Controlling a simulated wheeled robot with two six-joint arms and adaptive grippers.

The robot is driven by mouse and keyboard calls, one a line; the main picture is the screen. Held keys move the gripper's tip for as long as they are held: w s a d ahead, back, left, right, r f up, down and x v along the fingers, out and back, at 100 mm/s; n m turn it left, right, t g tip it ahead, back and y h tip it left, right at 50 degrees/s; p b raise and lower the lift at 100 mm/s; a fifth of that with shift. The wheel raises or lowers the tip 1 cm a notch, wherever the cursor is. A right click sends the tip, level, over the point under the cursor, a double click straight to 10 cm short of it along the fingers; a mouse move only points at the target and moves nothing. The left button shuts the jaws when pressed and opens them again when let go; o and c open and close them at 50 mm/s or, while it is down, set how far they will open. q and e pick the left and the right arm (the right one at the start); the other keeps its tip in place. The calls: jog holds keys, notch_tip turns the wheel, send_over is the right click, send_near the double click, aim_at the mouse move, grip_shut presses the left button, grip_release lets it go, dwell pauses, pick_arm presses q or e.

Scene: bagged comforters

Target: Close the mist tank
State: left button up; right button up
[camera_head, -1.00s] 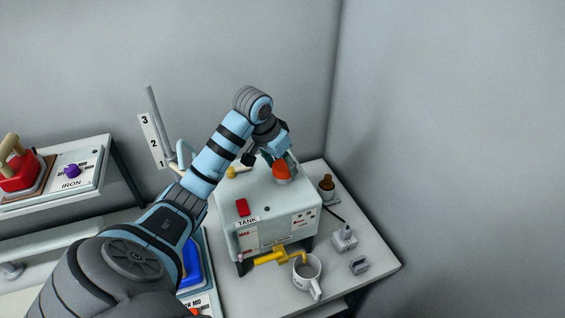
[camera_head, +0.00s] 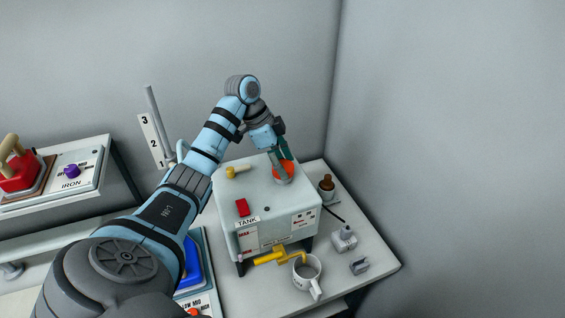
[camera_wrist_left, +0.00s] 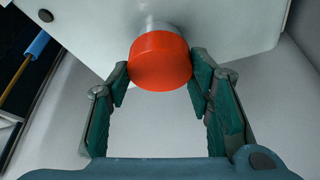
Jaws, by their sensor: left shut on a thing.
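The mist tank (camera_head: 250,215) is a pale box labelled TANK on the table at the right. Its orange-red cap (camera_head: 284,174) sits at the top right of the box. My left gripper (camera_head: 281,160) comes down on the cap from above. In the left wrist view the orange cap (camera_wrist_left: 160,62) is between the two green fingers (camera_wrist_left: 158,75), on a pale neck of the tank (camera_wrist_left: 90,30). The fingertips press on both sides of the cap. My right gripper is not in view.
A yellow tap (camera_head: 270,257) sticks out in front, beside a white mug (camera_head: 307,275). A brown-topped stopper (camera_head: 326,184) and grey blocks (camera_head: 344,240) lie to the right.

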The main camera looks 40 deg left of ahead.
pick_arm(q)
jog(key=o, duration=1.3)
jog(key=shift+s, duration=0.1)
jog(key=shift+o, duration=0.5)
jog(key=n+y, duration=0.1)
jog(key=n, duration=0.2)
jog(key=n+t, duration=0.1)
jog(key=n, duration=0.1)
jog(key=shift+d+n+y, duration=0.1)
jog(key=shift+n+y, duration=0.3)
jog(key=n+y, duration=0.1)
jog(key=n, duration=0.2)
jog(key=shift+d+t, duration=0.1)
jog(key=shift+t, duration=0.3)
jog(key=n+y, duration=0.2)
jog(key=n, duration=0.2)
jog(key=shift+n, duration=0.3)
jog(key=c, duration=1.3)
jog(key=shift+c, duration=0.5)
